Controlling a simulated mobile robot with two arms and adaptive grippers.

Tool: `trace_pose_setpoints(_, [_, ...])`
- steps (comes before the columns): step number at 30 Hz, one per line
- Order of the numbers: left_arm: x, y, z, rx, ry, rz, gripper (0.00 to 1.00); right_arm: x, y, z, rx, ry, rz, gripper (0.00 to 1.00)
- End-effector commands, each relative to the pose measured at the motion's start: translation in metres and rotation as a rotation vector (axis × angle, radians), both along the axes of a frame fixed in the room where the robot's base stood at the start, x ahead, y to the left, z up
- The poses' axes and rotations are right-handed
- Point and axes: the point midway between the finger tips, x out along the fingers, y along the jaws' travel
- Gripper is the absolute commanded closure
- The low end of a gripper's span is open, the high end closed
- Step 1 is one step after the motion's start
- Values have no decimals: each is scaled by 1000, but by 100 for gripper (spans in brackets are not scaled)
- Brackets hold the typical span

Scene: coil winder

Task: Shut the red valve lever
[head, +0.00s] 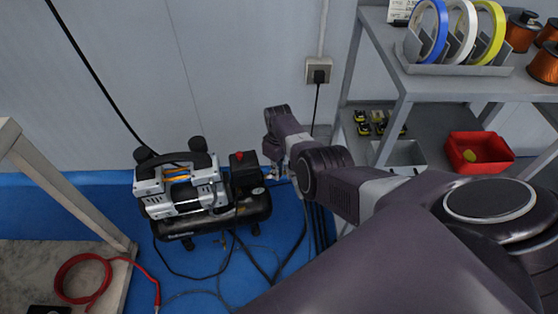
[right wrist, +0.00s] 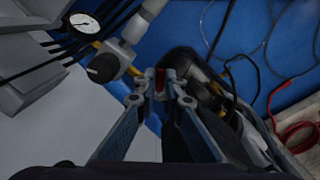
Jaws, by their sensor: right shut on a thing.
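The red valve lever (right wrist: 160,78) shows as a small red piece between my right fingertips in the right wrist view. My right gripper (right wrist: 160,90) is shut on it, and the fingers hide part of it. In the head view my right gripper (head: 274,170) is beside the right end of the black and silver air compressor (head: 205,205), partly hidden by my right arm. I cannot make out the lever there. My left gripper is not in view.
A gauge (right wrist: 84,24) and a black knob (right wrist: 103,68) are close to the fingers. A grey shelf (head: 440,85) with tape rolls and a red bin (head: 480,150) stands at right. A red hose (head: 85,270) lies at lower left. Cables cross the blue floor.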

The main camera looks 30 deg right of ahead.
Motion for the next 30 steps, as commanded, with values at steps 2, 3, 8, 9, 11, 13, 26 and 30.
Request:
trace_pose_setpoints(2, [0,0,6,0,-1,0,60,-2,2,1,-3,3,-70,100])
trace_pose_setpoints(3, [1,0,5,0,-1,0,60,-2,3,1,-3,4,-108,100])
trace_pose_setpoints(8, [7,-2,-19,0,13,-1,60,-3,9,1,-2,3,-258,100])
trace_pose_setpoints(9, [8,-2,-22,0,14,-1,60,-3,10,1,-2,3,-293,100])
trace_pose_setpoints(11, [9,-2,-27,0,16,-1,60,-3,12,0,-2,3,-344,100])
trace_pose_setpoints(13, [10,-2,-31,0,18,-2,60,-3,14,0,-2,3,-400,100])
trace_pose_setpoints(26, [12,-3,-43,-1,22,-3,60,-1,21,-1,-3,3,-627,100])
trace_pose_setpoints(30, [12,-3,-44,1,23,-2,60,-1,22,-1,-3,3,-654,100])
